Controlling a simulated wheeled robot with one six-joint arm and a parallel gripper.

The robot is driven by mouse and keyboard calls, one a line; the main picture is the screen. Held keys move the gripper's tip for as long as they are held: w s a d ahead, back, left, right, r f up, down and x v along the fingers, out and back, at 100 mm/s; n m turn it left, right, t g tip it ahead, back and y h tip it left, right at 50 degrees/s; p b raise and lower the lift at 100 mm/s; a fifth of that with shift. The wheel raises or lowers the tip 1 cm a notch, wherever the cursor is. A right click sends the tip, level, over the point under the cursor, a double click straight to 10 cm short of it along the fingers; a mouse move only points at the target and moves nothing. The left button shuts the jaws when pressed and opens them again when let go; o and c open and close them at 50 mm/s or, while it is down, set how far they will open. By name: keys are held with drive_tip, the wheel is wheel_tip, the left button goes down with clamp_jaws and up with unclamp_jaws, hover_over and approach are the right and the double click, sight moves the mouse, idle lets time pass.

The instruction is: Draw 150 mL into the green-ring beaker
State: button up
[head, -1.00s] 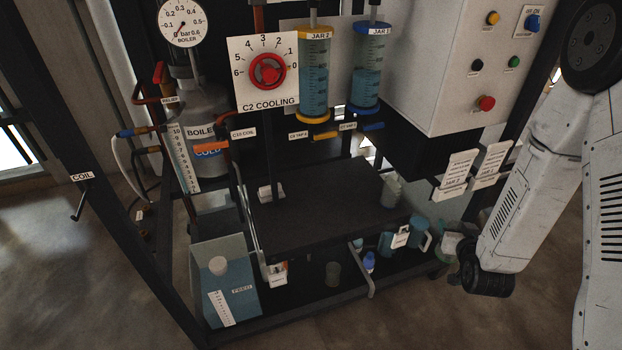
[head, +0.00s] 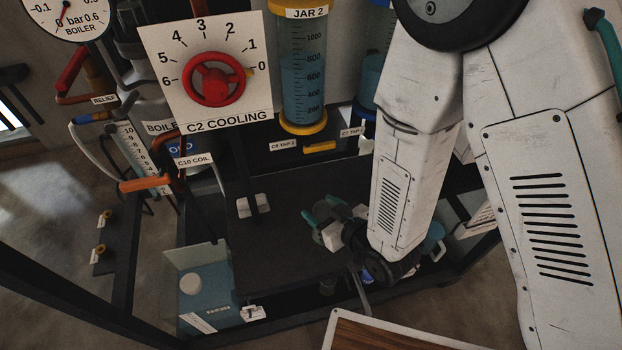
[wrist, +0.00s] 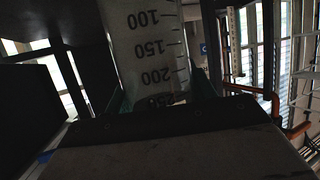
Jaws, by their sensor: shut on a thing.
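My gripper (head: 324,212) is over the dark shelf (head: 275,250), low in front of the rig. In the wrist view my gripper (wrist: 166,92) is shut on a clear beaker (wrist: 150,40). Its printed marks, 100 to 250, read upside down there. No ring colour shows on it, and I cannot make the beaker out in the head view. Jar 2 (head: 303,80) holds blue liquid between yellow end caps. A yellow tap handle (head: 320,147) is below it, beside the tap 2 label. Jar 1 (head: 374,75) is mostly hidden behind my arm.
The red C2 cooling wheel (head: 212,86) is left of jar 2. A clear feed tank (head: 200,290) stands low on the left. Orange-handled C10 coil piping (head: 145,183) sticks out at the left. A blue jug (head: 433,240) is partly behind my arm.

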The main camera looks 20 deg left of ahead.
drive_tip(key=w+a+f, duration=0.1)
drive_tip(key=w+a, duration=0.2)
drive_tip(key=w, duration=0.1)
drive_tip(key=w+a+f, duration=0.2)
drive_tip(key=w+a, duration=0.1)
drive_tip(key=w, duration=0.1)
drive_tip(key=w+a+f, duration=0.2)
drive_tip(key=w+a, duration=0.1)
drive_tip(key=w, duration=0.1)
drive_tip(key=shift+w+a, duration=0.2)
drive_tip(key=shift+w, duration=0.2)
drive_tip(key=o, duration=1)
drive_tip(key=shift+f, duration=0.15)
